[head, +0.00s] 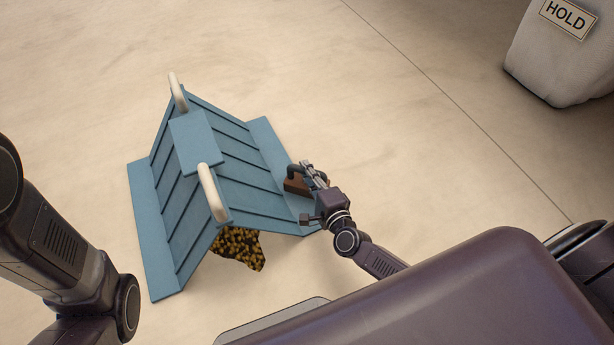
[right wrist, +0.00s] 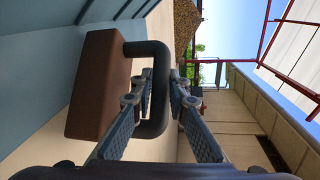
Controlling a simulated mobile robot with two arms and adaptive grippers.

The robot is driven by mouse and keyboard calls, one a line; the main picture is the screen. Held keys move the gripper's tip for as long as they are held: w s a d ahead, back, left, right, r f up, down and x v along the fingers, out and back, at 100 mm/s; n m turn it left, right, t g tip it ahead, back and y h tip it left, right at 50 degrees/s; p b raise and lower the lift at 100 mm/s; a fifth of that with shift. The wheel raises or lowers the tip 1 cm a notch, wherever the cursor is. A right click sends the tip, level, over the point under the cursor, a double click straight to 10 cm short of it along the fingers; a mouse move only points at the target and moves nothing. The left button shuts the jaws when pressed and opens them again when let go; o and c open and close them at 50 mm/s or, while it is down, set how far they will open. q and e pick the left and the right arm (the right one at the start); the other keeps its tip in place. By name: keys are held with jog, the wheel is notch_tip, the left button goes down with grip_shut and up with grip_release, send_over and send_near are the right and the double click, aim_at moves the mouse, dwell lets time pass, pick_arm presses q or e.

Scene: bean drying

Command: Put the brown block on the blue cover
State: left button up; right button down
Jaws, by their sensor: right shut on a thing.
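The blue cover (head: 235,135) stands on the pale floor like a small pitched roof, with flat flanges along both lower sides and two cream handles on its ridge. The brown block (head: 296,184) is at the right flange of the cover; it also shows in the right wrist view (right wrist: 98,85), with a dark loop handle (right wrist: 160,62). My right gripper (head: 305,172) is shut on that handle, its fingers on both sides of the bar. The block is close against the blue surface; I cannot tell whether it rests there. My left gripper is out of view.
A heap of dark and yellow beans (head: 238,248) shows under the cover's near open end. A pale sack (head: 560,60) with a HOLD label (head: 567,16) stands at the top right. The floor around the cover is clear.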

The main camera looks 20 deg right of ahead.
jog(key=shift+w+f, duration=0.1)
jog(key=shift+f, duration=0.05)
jog(key=shift+f, duration=0.15)
jog(key=c, duration=1.9)
grip_release()
jog(key=shift+f, duration=0.1)
